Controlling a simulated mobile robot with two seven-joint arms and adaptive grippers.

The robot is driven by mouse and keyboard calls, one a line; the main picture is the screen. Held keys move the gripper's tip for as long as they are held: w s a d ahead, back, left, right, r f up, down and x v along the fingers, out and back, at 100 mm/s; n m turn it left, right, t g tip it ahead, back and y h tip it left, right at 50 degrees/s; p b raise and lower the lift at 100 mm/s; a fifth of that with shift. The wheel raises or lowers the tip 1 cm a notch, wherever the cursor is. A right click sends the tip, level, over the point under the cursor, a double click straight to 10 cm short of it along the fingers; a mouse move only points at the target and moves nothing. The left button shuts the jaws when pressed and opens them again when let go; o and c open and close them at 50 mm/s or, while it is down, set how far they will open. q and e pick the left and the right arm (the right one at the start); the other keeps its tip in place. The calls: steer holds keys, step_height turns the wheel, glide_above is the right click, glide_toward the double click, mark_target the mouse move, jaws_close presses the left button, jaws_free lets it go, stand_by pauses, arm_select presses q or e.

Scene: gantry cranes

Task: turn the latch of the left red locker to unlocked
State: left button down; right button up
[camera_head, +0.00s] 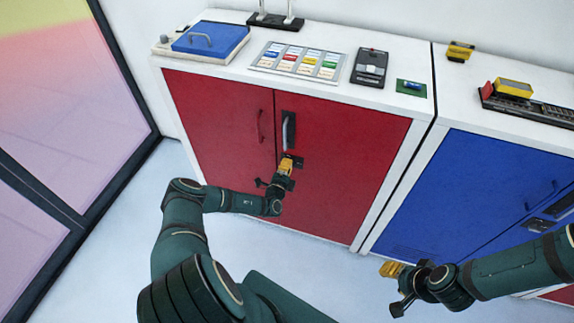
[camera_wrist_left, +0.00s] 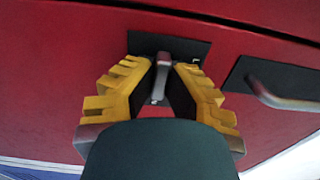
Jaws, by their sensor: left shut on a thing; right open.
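The left red locker (camera_head: 340,140) has two red doors. Its latch, a grey lever (camera_wrist_left: 161,80) on a dark plate (camera_wrist_left: 198,46), sits on the right door below the long dark handle (camera_head: 288,132). My left gripper (camera_head: 286,166) is at the latch, with its yellow fingers on both sides of the lever, shut on it. In the head view the gripper hides most of the latch; part of its plate (camera_head: 298,161) shows. I cannot tell whether the latch reads locked or unlocked. My right gripper (camera_head: 391,270) is open and empty in front of the blue locker.
The blue locker (camera_head: 450,190) stands to the right. The white top holds a blue lid with a handle (camera_head: 210,38), a card tray (camera_head: 297,62), a dark device (camera_head: 369,67) and a green board (camera_head: 411,88). A glass wall (camera_head: 60,110) is at left. Pale floor (camera_head: 320,258) is open in front.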

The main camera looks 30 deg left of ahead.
arm_select(q)
steer(key=shift+w+r, duration=0.2)
steer(key=shift+r, duration=0.05)
steer(key=c, duration=1)
jaws_free()
steer(key=shift+f, duration=0.15)
steer(key=shift+s+d+f, duration=0.1)
steer(key=shift+s, duration=0.35)
steer(key=v, duration=1.1)
